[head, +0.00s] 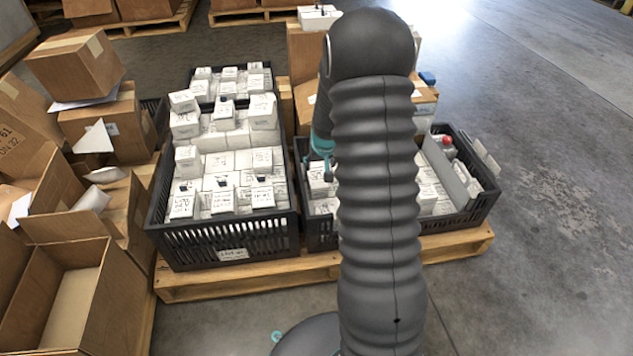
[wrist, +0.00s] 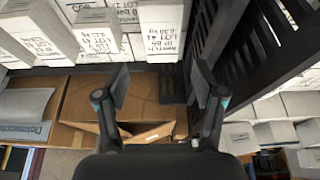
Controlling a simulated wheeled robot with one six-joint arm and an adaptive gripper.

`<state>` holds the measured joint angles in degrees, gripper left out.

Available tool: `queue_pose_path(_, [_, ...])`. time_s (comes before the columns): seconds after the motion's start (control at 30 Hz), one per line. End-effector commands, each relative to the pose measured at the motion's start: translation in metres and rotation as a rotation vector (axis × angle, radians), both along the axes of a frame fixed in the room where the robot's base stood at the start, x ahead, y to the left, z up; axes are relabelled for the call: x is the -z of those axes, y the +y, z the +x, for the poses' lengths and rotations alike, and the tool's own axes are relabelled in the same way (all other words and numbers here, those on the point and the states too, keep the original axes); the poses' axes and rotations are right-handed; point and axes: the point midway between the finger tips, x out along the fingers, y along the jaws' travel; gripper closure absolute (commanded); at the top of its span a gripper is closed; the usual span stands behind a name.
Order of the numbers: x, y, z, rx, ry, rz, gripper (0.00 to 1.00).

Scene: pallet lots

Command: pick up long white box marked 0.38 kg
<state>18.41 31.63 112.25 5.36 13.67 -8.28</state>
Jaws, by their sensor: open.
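My gripper (wrist: 160,88) is open and empty, with its two dark fingers spread apart in the wrist view. In the head view its teal part (head: 322,147) shows beside my arm, over the left side of the right-hand crate. A white box with handwritten marking (wrist: 161,28) stands at the top middle of the wrist view, beyond the fingertips and not touched. Its lower line seems to read 0.38 kg, but the writing is small. Its top end is cut off by the frame. I cannot single this box out in the head view; my arm hides much of that crate.
The left black crate (head: 228,243) is full of white boxes and stands on a wooden pallet (head: 215,284). The black crate wall (wrist: 255,45) rises right of the marked box. Cardboard boxes (head: 78,66) crowd the left. The floor (head: 560,220) at right is clear.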

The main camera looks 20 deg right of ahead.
Motion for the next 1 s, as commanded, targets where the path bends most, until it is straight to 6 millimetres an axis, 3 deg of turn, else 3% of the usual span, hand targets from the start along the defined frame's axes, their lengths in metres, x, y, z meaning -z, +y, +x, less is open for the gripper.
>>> queue_pose_path(0.3, [0.054, -0.005, 0.020, 0.000, 0.003, 0.002, 0.31])
queue_pose_path(0.6, [0.072, -0.007, 0.029, -0.001, 0.001, 0.001, 0.31])
queue_pose_path(1.0, [0.114, -0.011, 0.049, -0.001, 0.000, 0.000, 0.31])
